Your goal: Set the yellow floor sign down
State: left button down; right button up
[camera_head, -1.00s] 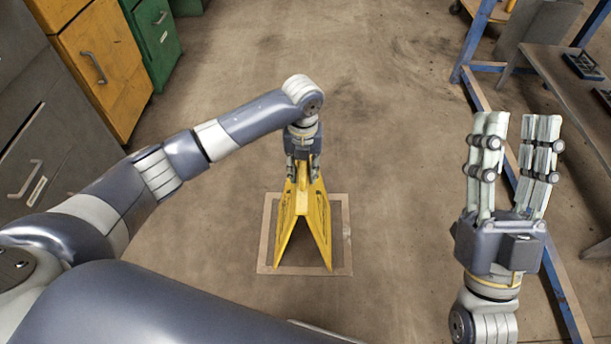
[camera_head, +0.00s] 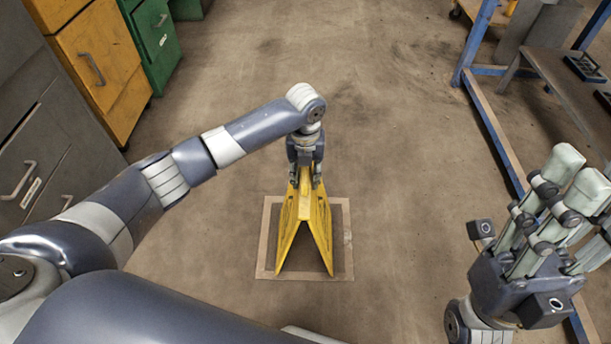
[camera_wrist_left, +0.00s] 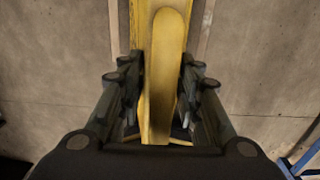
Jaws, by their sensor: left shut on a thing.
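The yellow floor sign (camera_head: 318,220) stands upright with its two panels spread in an A shape. It is over the square frame marked on the floor (camera_head: 343,240), with its lower edges inside that outline. I cannot tell whether they touch the floor. My left gripper (camera_head: 306,182) is shut on the top of the sign from above. In the left wrist view the sign's ridge (camera_wrist_left: 163,75) lies between the fingers. My right gripper (camera_head: 570,205) is at the right, away from the sign, with its fingers apart and nothing seen between them.
Grey, yellow and green drawer cabinets (camera_head: 95,60) line the left side. A blue-legged rack (camera_head: 463,50) and a dark bench (camera_head: 570,95) stand on the right, with a long blue rail along the floor. The floor beyond the sign is clear.

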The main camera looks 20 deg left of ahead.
pick_arm(q)
jog(key=c, duration=1.2)
grip_release()
jog(key=shift+o, duration=0.2)
